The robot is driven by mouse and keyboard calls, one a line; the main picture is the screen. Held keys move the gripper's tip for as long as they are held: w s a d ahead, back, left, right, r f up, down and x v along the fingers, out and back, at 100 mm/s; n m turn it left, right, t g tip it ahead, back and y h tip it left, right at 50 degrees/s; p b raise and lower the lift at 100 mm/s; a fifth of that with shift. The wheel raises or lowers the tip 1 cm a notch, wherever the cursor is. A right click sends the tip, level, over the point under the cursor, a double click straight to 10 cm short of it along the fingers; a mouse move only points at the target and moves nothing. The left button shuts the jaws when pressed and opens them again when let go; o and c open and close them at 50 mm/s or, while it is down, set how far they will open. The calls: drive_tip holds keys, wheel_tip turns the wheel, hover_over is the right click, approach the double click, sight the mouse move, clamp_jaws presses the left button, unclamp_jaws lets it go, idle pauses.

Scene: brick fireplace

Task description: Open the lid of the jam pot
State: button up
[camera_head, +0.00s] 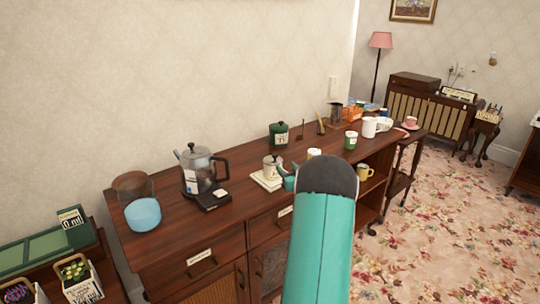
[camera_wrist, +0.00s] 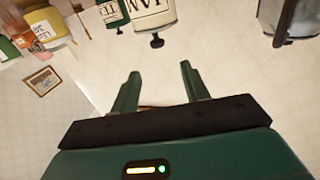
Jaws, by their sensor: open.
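The jam pot (camera_head: 269,164) is a small cream pot with a dark-knobbed lid, standing on a pale board on the wooden sideboard. In the wrist view, which is upside down, the pot (camera_wrist: 152,12) shows its JAM label, and its dark lid knob (camera_wrist: 157,41) points down the picture. The lid looks seated. My gripper (camera_wrist: 160,69) is open, with its two fingers apart and nothing between them. The knob appears just beyond the fingertips, not clearly between them. In the head view the gripper is at the pot's right, largely hidden by my teal arm.
A glass coffee pot (camera_head: 200,168) on a dark base stands left of the jam pot. A green tea canister (camera_head: 279,135) stands behind it. Cups, a white jug (camera_head: 369,127) and an orange basket (camera_head: 353,113) crowd the sideboard's right half.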

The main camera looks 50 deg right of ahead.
sight(277, 156)
drive_tip(key=x, duration=1.2)
drive_tip(key=shift+w+d, duration=0.1)
drive_tip(key=shift+d, duration=0.15)
clamp_jaws()
